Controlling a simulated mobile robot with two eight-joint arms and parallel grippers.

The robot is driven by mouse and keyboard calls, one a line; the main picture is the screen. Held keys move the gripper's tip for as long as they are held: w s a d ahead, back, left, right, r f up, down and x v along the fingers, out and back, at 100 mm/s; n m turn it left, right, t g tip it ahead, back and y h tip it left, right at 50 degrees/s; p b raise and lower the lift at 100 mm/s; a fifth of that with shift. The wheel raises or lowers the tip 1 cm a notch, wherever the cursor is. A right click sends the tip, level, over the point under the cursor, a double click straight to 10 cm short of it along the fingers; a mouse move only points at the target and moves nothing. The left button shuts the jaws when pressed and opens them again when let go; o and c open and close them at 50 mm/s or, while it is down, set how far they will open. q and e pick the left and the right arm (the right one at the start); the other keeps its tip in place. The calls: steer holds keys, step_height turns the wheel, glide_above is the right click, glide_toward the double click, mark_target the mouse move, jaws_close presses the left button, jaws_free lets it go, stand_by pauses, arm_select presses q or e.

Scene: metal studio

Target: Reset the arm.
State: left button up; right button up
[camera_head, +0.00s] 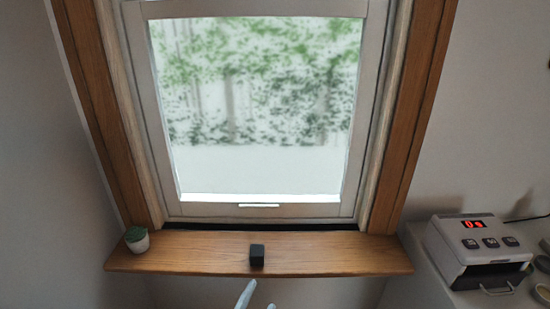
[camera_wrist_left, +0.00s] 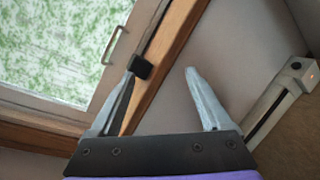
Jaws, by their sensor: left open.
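My left gripper (camera_head: 257,296) shows at the bottom middle of the head view, with only its pale fingertips in the picture. In the left wrist view its two fingers (camera_wrist_left: 160,75) are spread wide, with nothing between them. A small black cube (camera_head: 257,256) sits on the wooden window sill, just above the fingertips in the head view. The cube also shows in the left wrist view (camera_wrist_left: 140,67), near the tip of the left finger and apparently beyond it. Most of the left arm is out of view. My right gripper is not in view.
The wooden sill (camera_head: 190,252) runs under a closed-looking white-framed window (camera_head: 262,211) with a handle. A small potted plant (camera_head: 137,240) stands at the sill's left end. At right, a device with a red display (camera_head: 477,248) sits on a white surface beside rolls of tape (camera_head: 541,294).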

arm_select(q)
steer(key=s+a+f+m+g+y, duration=0.2)
steer(key=s+a+f+m+g, duration=0.45)
steer(key=s+m, duration=0.4)
steer(key=s+a+f+m+g+y, duration=0.3)
steer(key=s+a+f+m+g, duration=0.2)
steer(key=s+a+m, duration=0.55)
steer(key=w+d+r+p, duration=0.1)
steer(key=w+r+p, duration=0.1)
steer(key=r+p, duration=0.7)
steer(key=w+d+r+m+t+p, duration=0.1)
steer(key=w+d+r+p, duration=0.1)
steer(key=r+p, duration=0.8)
step_height(320, 180, up, 3)
steer(key=shift+w+m+h, duration=0.2)
steer(key=shift+m+h, duration=0.1)
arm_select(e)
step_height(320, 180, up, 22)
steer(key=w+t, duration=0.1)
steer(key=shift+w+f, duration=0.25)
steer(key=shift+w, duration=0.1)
arm_select(q)
steer(key=shift+s+t, duration=0.15)
steer(key=shift+t, duration=0.1)
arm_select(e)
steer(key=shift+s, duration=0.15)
